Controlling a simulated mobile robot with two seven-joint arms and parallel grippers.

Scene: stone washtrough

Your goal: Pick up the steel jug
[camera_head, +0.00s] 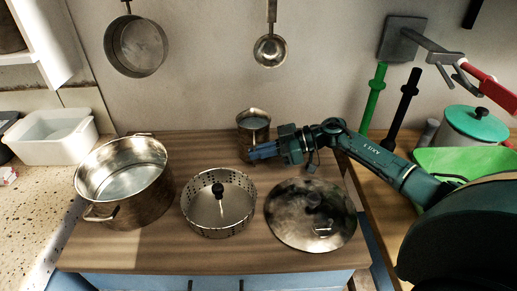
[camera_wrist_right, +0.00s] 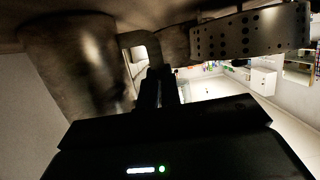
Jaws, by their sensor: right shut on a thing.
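The steel jug (camera_head: 254,122) stands upright at the back of the wooden counter, near the wall. My right gripper (camera_head: 262,152) reaches in from the right and is shut at the jug's front side, covering its lower part. In the right wrist view the jug (camera_wrist_right: 75,65) fills the upper left, and its handle (camera_wrist_right: 140,42) runs down to my right gripper's fingers (camera_wrist_right: 157,88), which are closed on it. I cannot tell whether the jug's base touches the counter. My left gripper is not in view.
A large steel pot (camera_head: 123,190), a perforated basket (camera_head: 217,205) and a round lid (camera_head: 311,218) sit on the wooden counter (camera_head: 190,259) in front of the jug. A pan (camera_head: 135,48) and a ladle (camera_head: 270,50) hang above. A white tub (camera_head: 52,140) stands left.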

